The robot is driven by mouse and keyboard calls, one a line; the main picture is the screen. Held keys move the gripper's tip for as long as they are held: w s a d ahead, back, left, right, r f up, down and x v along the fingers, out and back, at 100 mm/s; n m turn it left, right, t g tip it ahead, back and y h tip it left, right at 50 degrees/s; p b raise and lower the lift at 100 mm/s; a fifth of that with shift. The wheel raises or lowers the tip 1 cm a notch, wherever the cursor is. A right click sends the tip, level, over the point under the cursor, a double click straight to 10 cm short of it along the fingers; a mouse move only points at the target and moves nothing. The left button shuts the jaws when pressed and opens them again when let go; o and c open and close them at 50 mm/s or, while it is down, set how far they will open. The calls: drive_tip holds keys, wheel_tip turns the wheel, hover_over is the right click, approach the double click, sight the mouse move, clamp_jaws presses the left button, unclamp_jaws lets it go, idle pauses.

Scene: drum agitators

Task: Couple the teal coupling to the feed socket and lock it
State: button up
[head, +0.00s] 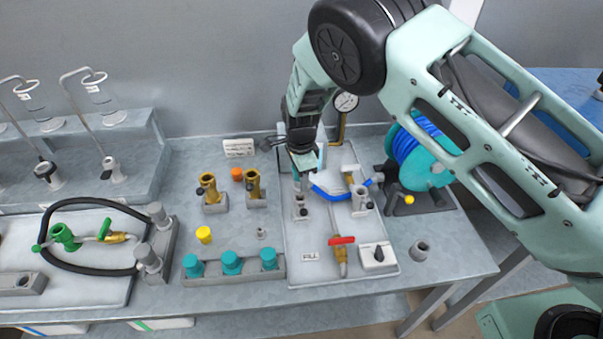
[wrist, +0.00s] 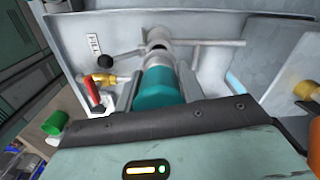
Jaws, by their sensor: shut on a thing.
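My gripper (head: 304,170) is over the left part of the light tray (head: 318,270). In the wrist view its fingers are shut on a teal coupling (wrist: 162,88), whose grey front end points at a grey metal socket (wrist: 156,36). The two look in line, and I cannot tell whether they touch or are joined. In the head view a grey socket post (head: 300,208) stands just below the gripper. The coupling is mostly hidden there. A blue hose (head: 335,194) runs from near the gripper toward the teal reel (head: 418,155).
A red-handled valve (head: 341,241) and a FILL label (head: 310,257) are on the tray. A second grey post (head: 360,198) stands to the right. A rack with teal caps (head: 232,263) is at front left, and brass fittings (head: 255,188) stand behind it. A gauge (head: 346,102) rises behind.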

drive_tip(key=shift+f, duration=0.25)
drive_tip(key=shift+f+b, duration=0.2)
drive_tip(key=shift+b, duration=0.1)
drive_tip(key=shift+f, duration=0.2)
idle(0.8)
drive_tip(key=shift+f+b, duration=0.95)
drive_tip(key=shift+f, duration=0.1)
drive_tip(key=shift+f+b, duration=0.3)
drive_tip(key=shift+f, duration=0.05)
idle(0.3)
drive_tip(key=o, duration=1.3)
drive_tip(key=shift+c, duration=0.5)
